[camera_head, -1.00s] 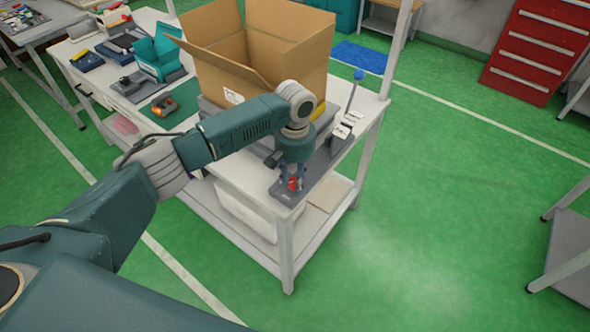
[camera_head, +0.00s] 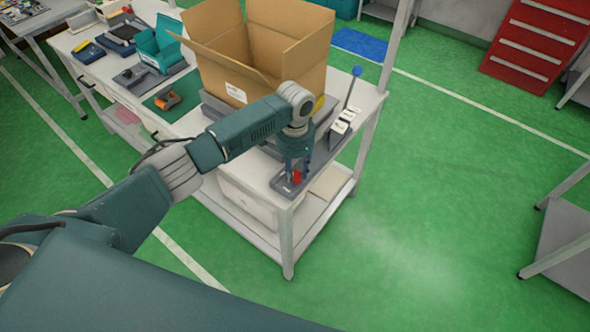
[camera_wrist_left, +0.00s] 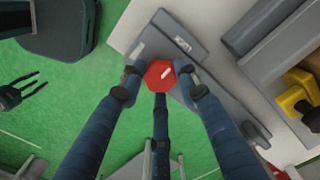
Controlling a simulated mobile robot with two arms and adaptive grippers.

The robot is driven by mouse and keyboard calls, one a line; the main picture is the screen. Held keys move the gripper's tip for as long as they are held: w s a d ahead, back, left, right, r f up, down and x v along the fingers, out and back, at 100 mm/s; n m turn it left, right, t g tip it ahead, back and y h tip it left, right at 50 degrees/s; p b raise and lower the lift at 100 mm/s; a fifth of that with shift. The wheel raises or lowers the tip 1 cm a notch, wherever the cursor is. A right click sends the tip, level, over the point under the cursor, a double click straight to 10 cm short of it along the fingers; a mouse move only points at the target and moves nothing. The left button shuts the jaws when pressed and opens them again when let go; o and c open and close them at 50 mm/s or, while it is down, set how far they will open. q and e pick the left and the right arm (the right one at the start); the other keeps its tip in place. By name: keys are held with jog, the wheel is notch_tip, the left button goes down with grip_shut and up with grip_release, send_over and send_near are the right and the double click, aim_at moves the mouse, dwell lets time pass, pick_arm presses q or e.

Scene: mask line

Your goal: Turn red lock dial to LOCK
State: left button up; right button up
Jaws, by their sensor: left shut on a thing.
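The red lock dial (camera_head: 296,177) sits on a grey base plate (camera_head: 318,160) at the near corner of the white workbench. In the left wrist view the dial (camera_wrist_left: 159,75) is a red knob with a white mark near its middle. My left gripper (camera_head: 294,172) points down over it, and its dark blue fingers (camera_wrist_left: 160,84) are shut around the dial's rim. Light labels show on the plate, too small to read. My right gripper (camera_wrist_left: 20,92) shows at the left edge of the left wrist view, fingers spread and empty.
An open cardboard box (camera_head: 262,60) stands just behind my left arm. A lever with a blue knob (camera_head: 356,72) rises at the bench's right edge. A teal bin (camera_head: 160,48) and an orange tool (camera_head: 167,99) lie farther left.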

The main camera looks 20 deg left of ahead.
aim_at(295, 175)
pick_arm(q)
jog(key=shift+m, duration=0.4)
jog(key=o, duration=1.1)
jog(key=shift+o, duration=0.2)
jog(key=shift+r, duration=0.2)
notch_tip(295, 175, up, 12)
jog(key=shift+f, duration=0.15)
